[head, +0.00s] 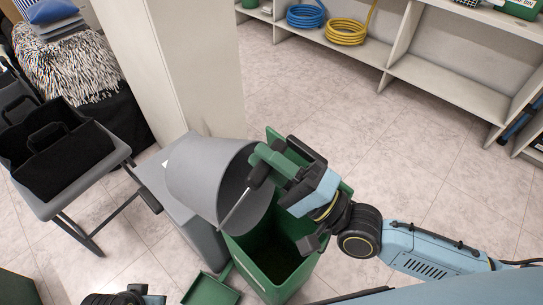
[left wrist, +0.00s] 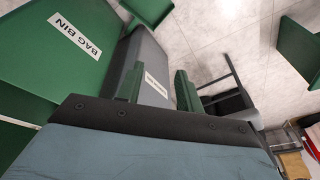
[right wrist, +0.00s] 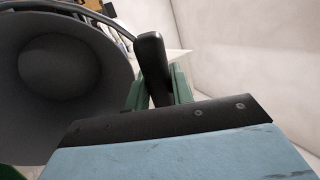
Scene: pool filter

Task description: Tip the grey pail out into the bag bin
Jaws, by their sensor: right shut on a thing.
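The grey pail (head: 205,182) is tilted on its side, its mouth facing right over the green bag bin (head: 262,272). In the right wrist view the inside of the pail (right wrist: 60,72) shows a bare round bottom. My right gripper (head: 262,166) is shut on the pail's black handle grip, which stands between the green fingers (right wrist: 152,85). The bin is open and dark inside; its contents cannot be made out. Its BAG BIN label shows in the left wrist view (left wrist: 75,36). My left gripper (left wrist: 158,88) is open and empty, low at the head view's bottom left.
A grey box (head: 190,226) stands just left of the bin. A grey stool (head: 60,207) holds a black caddy (head: 55,150). A tall cream cabinet (head: 165,65) rises behind the pail. Shelves with blue hose (head: 306,16) and yellow hose (head: 346,32) line the back. Floor at right is clear.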

